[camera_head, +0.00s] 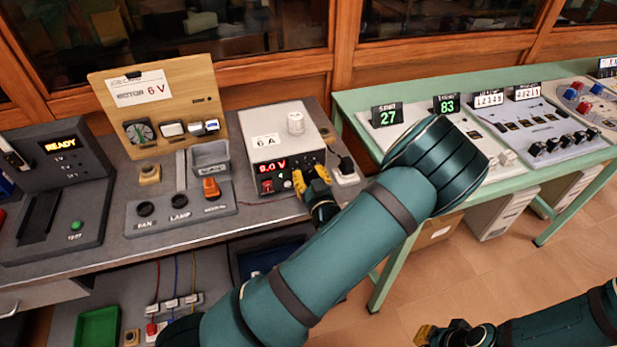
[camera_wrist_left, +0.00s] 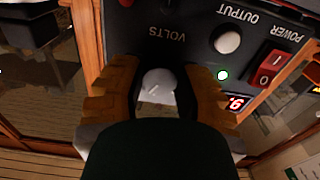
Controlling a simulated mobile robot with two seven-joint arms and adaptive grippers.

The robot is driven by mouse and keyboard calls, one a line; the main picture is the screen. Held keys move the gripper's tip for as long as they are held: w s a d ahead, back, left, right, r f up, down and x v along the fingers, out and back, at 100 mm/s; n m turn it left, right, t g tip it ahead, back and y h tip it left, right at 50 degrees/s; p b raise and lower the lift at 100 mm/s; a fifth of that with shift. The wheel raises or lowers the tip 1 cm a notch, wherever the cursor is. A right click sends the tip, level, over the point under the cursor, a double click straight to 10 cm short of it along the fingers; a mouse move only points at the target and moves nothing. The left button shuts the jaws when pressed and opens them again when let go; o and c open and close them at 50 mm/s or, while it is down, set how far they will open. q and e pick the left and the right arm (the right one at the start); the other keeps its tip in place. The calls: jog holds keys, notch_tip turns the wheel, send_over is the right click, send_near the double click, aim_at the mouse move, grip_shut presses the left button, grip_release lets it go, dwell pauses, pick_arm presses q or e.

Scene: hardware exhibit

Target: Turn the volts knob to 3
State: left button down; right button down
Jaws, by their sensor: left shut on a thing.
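The power supply (camera_head: 283,125) is a grey box with a black front panel on the bench. Its red display (camera_head: 273,167) shows a voltage reading that is not sharp enough to read surely. My left gripper (camera_head: 311,178) is at the right part of this panel, hiding the volts knob in the head view. In the left wrist view, the pale round volts knob (camera_wrist_left: 158,84) sits between the two yellow fingers of my left gripper (camera_wrist_left: 160,92), which is shut on it. The VOLTS label (camera_wrist_left: 166,36) appears upside down beside it. My right gripper (camera_head: 428,335) is low at the bottom right, away from the bench.
An output knob (camera_wrist_left: 227,40) and red power switch (camera_wrist_left: 269,68) are close to the left fingers.

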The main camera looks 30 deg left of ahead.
pick_arm(q)
jog(key=shift+f+n+b, duration=0.2)
jog(key=shift+n+b, duration=0.3)
jog(key=shift+n, duration=0.4)
jog(key=shift+n+b, duration=0.3)
jog(key=shift+n, duration=0.6)
jog(key=n, duration=0.5)
jog(key=shift+r+n, duration=0.15)
jog(key=shift+n, duration=0.15)
jog(key=n, duration=0.6)
jog(key=shift+w+r, duration=0.1)
jog(key=n, duration=0.6)
jog(key=shift+d+r, duration=0.1)
jog(key=shift+w+r+n, duration=0.1)
jog(key=shift+n, duration=0.2)
jog(key=c, duration=0.6)
grip_release()
